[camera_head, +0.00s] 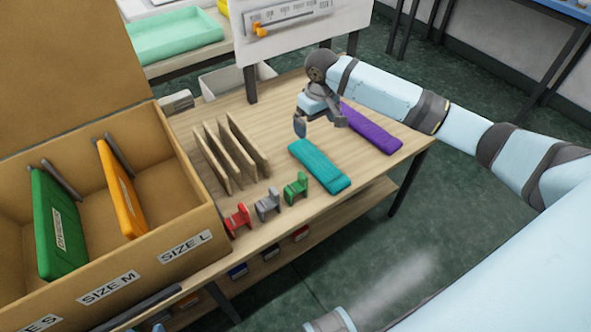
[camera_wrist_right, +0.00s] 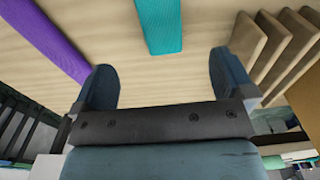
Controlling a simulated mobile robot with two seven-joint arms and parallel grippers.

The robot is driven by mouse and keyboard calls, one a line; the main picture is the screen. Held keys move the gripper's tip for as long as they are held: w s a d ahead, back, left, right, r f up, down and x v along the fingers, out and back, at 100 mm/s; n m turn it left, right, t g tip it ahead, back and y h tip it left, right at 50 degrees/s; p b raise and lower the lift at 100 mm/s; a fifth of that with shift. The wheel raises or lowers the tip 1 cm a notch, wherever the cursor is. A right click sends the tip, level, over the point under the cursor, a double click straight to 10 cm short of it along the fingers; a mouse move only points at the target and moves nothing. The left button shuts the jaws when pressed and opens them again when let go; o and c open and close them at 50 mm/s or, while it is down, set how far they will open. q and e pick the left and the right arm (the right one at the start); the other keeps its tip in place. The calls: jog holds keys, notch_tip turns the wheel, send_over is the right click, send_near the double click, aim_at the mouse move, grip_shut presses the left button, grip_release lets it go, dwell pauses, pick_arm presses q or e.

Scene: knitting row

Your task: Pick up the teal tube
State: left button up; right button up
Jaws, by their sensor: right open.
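The teal tube (camera_head: 320,166) lies flat on the wooden table, near its right end. It looks like a flattened knitted strip, and its end also shows at the top of the right wrist view (camera_wrist_right: 161,24). My right gripper (camera_head: 321,122) is above the table, just behind the teal tube in the head view. Its two fingers are apart and nothing is between them. In the right wrist view the tube lies beyond the fingertips, roughly between their lines. My left gripper is not in view.
A purple strip (camera_head: 372,129) lies right of the teal tube. Wooden dividers (camera_head: 231,152) stand to its left. Small red (camera_head: 238,219), grey (camera_head: 268,204) and green (camera_head: 296,188) clips stand in front. A cardboard box (camera_head: 160,205) with size labels fills the left side.

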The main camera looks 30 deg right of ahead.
jog(key=b, duration=0.2)
send_over(313, 157)
jog(key=f, duration=0.7)
jog(key=shift+d+f, duration=0.3)
jog(key=shift+d, duration=0.05)
jog(key=f, duration=0.2)
jog(key=f+b, duration=0.2)
jog(key=f, duration=0.1)
jog(key=shift+a+f, duration=0.3)
jog(key=c, duration=0.9)
